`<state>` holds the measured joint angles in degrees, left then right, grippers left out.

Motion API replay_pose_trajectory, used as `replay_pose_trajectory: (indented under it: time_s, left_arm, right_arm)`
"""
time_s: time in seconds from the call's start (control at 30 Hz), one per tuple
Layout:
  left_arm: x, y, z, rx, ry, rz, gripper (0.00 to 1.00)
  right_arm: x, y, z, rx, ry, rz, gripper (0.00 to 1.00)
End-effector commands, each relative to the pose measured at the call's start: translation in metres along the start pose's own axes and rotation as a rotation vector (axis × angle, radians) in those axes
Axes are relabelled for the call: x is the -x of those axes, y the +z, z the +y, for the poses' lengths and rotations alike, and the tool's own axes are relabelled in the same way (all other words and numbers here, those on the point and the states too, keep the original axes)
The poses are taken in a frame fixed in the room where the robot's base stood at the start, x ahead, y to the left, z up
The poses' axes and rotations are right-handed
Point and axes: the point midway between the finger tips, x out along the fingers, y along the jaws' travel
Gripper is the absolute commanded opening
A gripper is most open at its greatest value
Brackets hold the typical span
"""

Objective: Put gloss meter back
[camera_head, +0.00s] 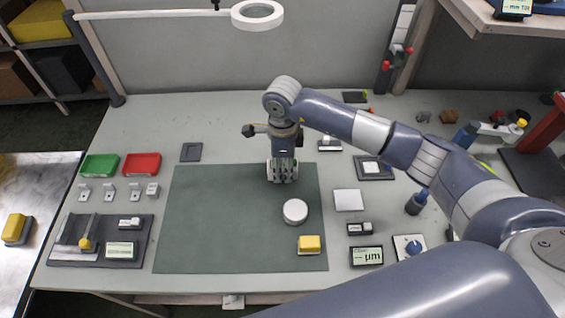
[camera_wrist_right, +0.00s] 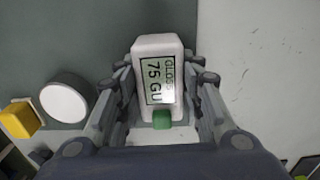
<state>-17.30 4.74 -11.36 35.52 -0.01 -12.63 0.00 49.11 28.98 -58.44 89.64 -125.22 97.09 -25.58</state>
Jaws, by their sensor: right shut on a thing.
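The gloss meter (camera_wrist_right: 158,75) is a white block with a display reading "75 GU" and a green button. It sits between the fingers of my right gripper (camera_wrist_right: 160,110), which is shut on it. In the head view my right gripper (camera_head: 283,178) points down near the far edge of the green mat (camera_head: 215,215). Its fingers hide most of the meter there; I cannot tell whether the meter touches the surface. My left gripper is not in view.
A round white puck (camera_head: 295,211) and a yellow block (camera_head: 309,244) are on the mat's right part. A dark square pad (camera_head: 191,151) lies beyond its far left corner. A white tile (camera_head: 348,200) and small instruments stand on the right. The mat's left half is clear.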

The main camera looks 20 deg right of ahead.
Motion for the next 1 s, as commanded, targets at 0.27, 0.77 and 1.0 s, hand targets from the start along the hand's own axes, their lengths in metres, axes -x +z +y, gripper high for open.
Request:
replay_pose_trajectory:
  time_s: [0.27, 0.77, 1.0]
  left_arm:
    - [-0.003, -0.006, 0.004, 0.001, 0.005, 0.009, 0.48]
    - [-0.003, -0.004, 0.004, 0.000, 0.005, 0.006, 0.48]
    - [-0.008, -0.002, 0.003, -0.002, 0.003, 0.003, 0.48]
  right_arm:
    - [-0.002, 0.001, -0.001, 0.000, -0.003, -0.002, 0.00]
    - [-0.002, 0.000, -0.001, 0.000, -0.002, -0.001, 0.55]
    - [0.022, 0.001, -0.002, 0.001, -0.008, -0.003, 0.55]
